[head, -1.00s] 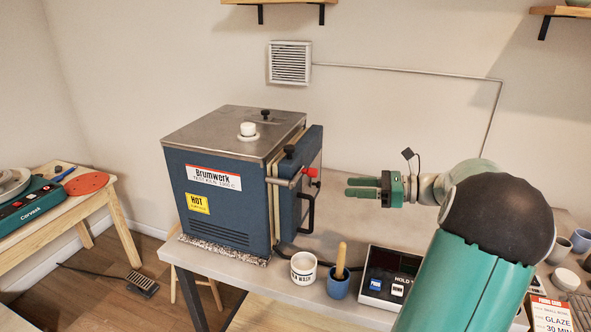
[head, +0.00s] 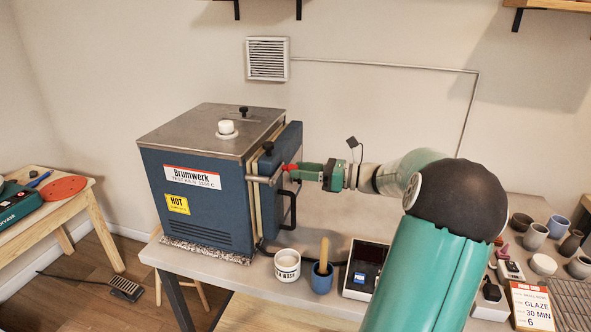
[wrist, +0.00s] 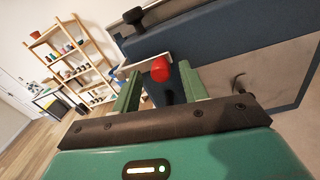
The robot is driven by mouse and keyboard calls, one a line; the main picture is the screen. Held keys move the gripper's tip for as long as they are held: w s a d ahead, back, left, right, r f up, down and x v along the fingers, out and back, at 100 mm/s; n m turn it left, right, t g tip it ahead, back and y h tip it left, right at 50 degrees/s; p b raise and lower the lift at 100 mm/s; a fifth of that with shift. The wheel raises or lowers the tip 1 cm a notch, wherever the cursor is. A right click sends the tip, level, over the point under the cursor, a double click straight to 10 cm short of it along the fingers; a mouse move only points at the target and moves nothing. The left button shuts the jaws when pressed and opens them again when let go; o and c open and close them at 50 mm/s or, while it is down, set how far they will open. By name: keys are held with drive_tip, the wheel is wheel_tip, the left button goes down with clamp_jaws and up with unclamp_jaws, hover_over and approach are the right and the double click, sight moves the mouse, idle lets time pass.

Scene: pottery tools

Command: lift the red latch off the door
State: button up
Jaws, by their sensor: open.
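The blue kiln (head: 205,190) stands on the table, with its door (head: 285,165) on the right side. The red latch (head: 289,168) is a small red knob at the end of a grey bar across the door's edge. In the wrist view the red latch (wrist: 160,69) shows just beyond and between the two green fingers. My gripper (head: 304,171) is open, and its fingertips are at the latch from the right. It also shows in the wrist view (wrist: 160,88). I cannot tell whether a finger touches the latch.
A dark door handle (head: 291,208) hangs just below the latch. A black knob (head: 267,148) sits above it. A white cup (head: 287,266), a blue cup with a wooden tool (head: 322,277) and a control box (head: 365,270) stand along the table's front.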

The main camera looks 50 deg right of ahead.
drive_tip(key=shift+x, duration=1.1)
clamp_jaws()
